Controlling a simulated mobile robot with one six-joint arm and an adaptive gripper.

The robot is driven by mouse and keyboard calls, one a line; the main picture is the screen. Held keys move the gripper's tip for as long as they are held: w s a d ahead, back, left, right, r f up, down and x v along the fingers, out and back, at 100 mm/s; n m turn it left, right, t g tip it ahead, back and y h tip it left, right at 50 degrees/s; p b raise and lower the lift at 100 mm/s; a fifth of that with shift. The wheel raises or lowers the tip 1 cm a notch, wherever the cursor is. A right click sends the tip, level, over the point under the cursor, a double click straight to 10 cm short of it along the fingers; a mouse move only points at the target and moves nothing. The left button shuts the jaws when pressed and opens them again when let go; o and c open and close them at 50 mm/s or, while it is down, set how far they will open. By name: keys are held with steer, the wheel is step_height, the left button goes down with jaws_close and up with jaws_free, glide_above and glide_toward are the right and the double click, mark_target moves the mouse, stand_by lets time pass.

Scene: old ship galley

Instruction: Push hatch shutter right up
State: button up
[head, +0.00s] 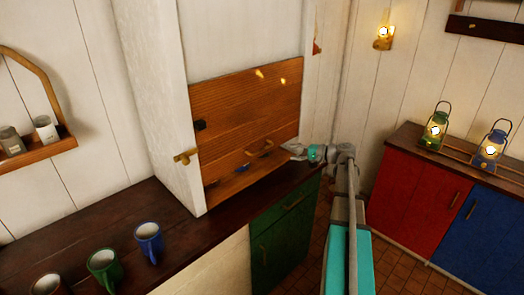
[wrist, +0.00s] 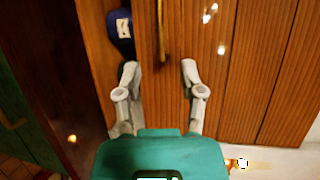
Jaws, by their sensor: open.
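The hatch shutter (head: 235,108) is a brown plank panel set in a white wall opening above the dark counter. A narrow dark gap shows along its lower edge, with something dark blue (wrist: 122,32) in it in the wrist view. The shutter carries a small brass handle (head: 262,148) near its lower edge. In the wrist view the handle (wrist: 162,30) lies just beyond the fingertips, roughly between their lines. My gripper (head: 293,150) is at the shutter's lower right, and its two fingers (wrist: 160,72) are spread and empty. I cannot tell whether a fingertip touches the wood.
A white side panel with a brass latch (head: 185,156) stands at the shutter's left. Green (head: 103,262) and blue (head: 149,238) mugs stand on the dark counter (head: 95,225). A green cabinet (head: 283,240) is below. Two lanterns (head: 436,128) stand on the right cabinets.

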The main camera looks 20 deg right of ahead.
mark_target(262, 150)
steer(key=b+x, duration=0.2)
steer(key=x, duration=1.1)
steer(key=shift+w+a+f, duration=0.2)
steer(key=shift+w+a, duration=0.05)
jaws_close()
